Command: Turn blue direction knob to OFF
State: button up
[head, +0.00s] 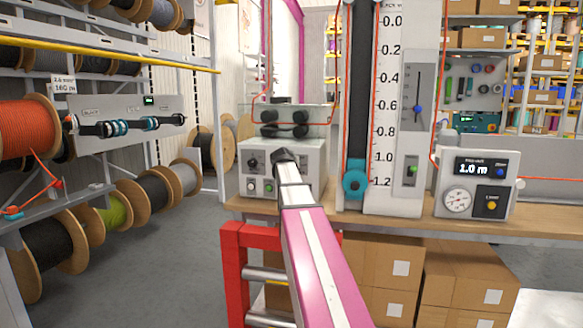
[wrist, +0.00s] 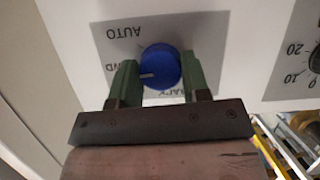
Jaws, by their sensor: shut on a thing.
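The blue direction knob (wrist: 160,68) sits on a grey label plate (wrist: 112,36) in the wrist view. My gripper (wrist: 158,63) is shut on it, with one green finger at each side. The lettering appears upside down: AUTO is above the knob, a word ending in WD is at its left, and BACK is partly hidden below it. The knob's white mark points left, toward WD. No OFF label shows. In the head view my arm reaches the white control box (head: 306,160), and its dark end hides the knob and the fingers.
A numbered dial (wrist: 316,60) lies beside the knob plate. In the head view, the box has small buttons low on its front, including a green one (head: 252,184). A tall measuring scale (head: 392,110) and a 1.0 m display unit (head: 475,187) stand right of it on the bench.

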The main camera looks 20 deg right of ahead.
jog(key=shift+w+a+n+g+h, duration=0.1)
jog(key=shift+n+g+h, duration=0.3)
jog(key=shift+n+h, duration=0.7)
jog(key=shift+a+n+g+h, duration=0.1)
jog(key=shift+n+g+h, duration=0.4)
jog(key=shift+n, duration=1)
jog(key=o, duration=0.9)
jog(key=v, duration=1)
jog(key=shift+s+a+f, duration=0.1)
jog(key=shift+s+a, duration=0.15)
jog(key=shift+a, duration=0.05)
